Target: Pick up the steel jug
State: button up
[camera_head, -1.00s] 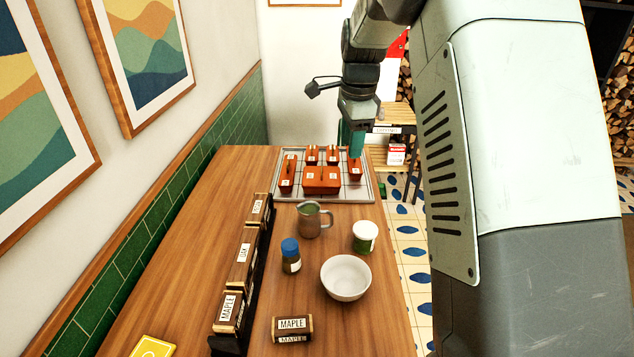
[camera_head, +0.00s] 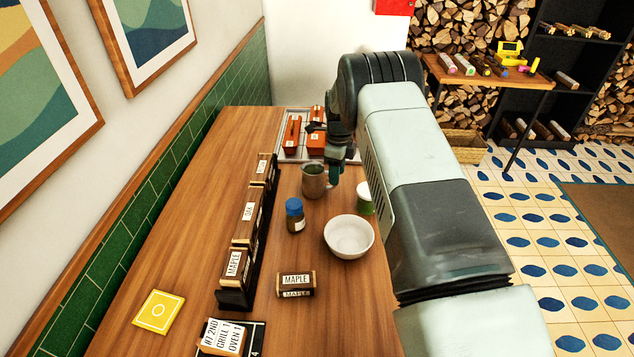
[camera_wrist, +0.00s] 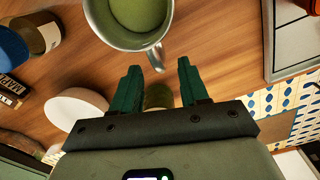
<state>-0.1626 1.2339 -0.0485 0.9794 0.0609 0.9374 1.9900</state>
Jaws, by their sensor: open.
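The steel jug (camera_head: 313,183) stands upright on the wooden table, behind the blue-capped jar. In the wrist view the jug (camera_wrist: 128,38) is at the top, with green contents and its handle pointing down toward my fingers. My gripper (camera_wrist: 158,78) is open, its two green fingers apart on either side of the handle's end. I cannot tell whether the fingers touch the handle. In the head view my gripper (camera_head: 335,175) is at the jug's right side, partly hidden by my arm.
A blue-capped jar (camera_head: 295,218), a white bowl (camera_head: 348,238) and a green-and-white tub (camera_head: 364,200) stand nearby. A tray (camera_head: 290,153) with orange boxes is behind. A black rack (camera_head: 236,297) of labelled blocks runs along the left. A MAPLE block (camera_head: 296,284) lies in front.

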notch_tip(320, 180, down, 5)
jog(key=shift+w+a+f, duration=0.15)
grip_shut()
dwell(0.4)
